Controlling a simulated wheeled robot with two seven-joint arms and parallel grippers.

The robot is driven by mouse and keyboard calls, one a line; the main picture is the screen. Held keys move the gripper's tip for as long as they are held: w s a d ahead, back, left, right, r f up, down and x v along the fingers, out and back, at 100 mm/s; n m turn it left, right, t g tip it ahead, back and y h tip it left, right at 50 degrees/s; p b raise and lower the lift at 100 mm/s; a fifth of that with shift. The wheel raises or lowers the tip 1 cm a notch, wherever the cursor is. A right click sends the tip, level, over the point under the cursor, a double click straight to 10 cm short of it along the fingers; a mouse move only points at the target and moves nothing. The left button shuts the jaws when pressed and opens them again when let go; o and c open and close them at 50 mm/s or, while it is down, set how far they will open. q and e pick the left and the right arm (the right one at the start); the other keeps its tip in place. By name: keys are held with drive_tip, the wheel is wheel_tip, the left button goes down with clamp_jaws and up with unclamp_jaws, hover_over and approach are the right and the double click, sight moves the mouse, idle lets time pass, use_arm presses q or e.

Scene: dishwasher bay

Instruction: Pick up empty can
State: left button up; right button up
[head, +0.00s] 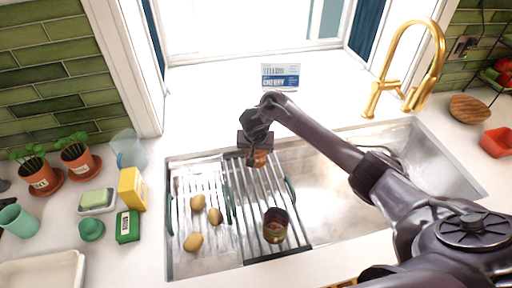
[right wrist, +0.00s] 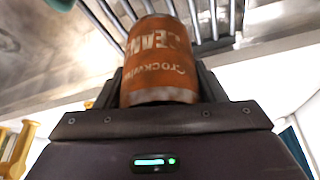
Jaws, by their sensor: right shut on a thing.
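An orange-brown can with a bean label (right wrist: 160,62) is held between the fingers of my right gripper (right wrist: 160,88). In the head view, this can (head: 259,159) shows partly below my right gripper (head: 255,146), over the back of the sink rack. Most of it is hidden by the gripper there. A second can (head: 275,226), brown with a dark top that looks open, stands on the rack nearer the front. My left gripper is not in view.
The slatted rack (head: 290,190) spans the left of the steel sink (head: 340,210). Several potatoes (head: 197,202) lie on its left part. A gold faucet (head: 405,75) rises at the back right.

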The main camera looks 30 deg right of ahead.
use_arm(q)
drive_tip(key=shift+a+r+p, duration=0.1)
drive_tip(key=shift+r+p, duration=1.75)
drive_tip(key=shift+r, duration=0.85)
use_arm(e)
wheel_tip(320, 180, up, 15)
